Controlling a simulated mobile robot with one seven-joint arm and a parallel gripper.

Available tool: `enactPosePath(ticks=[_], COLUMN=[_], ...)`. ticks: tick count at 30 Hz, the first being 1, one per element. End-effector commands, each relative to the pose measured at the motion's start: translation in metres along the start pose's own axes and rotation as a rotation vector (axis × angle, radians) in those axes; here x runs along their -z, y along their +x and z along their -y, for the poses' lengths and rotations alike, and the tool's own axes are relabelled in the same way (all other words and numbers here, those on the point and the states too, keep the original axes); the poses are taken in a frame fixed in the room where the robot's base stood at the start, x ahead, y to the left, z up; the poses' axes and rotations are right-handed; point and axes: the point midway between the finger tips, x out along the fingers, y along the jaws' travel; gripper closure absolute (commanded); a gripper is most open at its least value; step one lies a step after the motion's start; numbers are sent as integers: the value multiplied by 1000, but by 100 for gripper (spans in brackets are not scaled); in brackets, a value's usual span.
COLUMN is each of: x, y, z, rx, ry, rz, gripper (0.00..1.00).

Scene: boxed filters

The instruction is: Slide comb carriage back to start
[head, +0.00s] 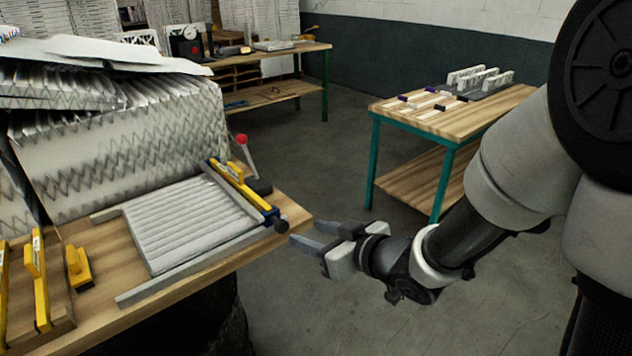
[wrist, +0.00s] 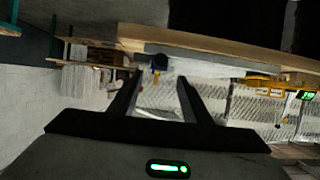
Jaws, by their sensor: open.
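The comb carriage (head: 240,187) is a yellow bar on a blue frame with a dark knob at its near end. It lies across the far right end of a grey frame (head: 178,283) holding a pleated white filter (head: 190,220) on the left bench. My gripper (head: 305,243) is open and empty, just off the bench edge, below and right of the carriage's dark knob (head: 281,225). A gap shows between them. In the wrist view my open fingers (wrist: 158,85) point toward the bench, with the blue and yellow carriage end (wrist: 157,70) beyond them.
Stacked pleated filters (head: 120,150) stand behind the frame. Yellow tools (head: 40,280) lie at the bench's left. A red-topped lever (head: 243,145) rises behind the carriage. A second bench (head: 450,120) stands at right, another (head: 265,62) at the back. Open floor lies between.

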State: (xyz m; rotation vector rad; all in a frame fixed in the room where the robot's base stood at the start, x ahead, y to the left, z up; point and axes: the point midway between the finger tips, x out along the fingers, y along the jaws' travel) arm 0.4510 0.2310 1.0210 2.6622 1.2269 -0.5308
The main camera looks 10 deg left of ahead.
Motion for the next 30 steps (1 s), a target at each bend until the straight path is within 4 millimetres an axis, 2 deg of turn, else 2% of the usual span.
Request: enactPosePath(ticks=[1,3,12,18,27,28,30], x=[-7,-6,-5,-4,-3,-3,-3], y=[16,32,87,103,105,104,104], z=[2,2,1,1,0,0,0], rx=[5,4,2,1,0,0,0], ry=[-2,-1,-1,-1,-1,-1,-1], rz=[0,-1,0,-1,-1,-1,-1], gripper=[56,56,56,56,56,58,70])
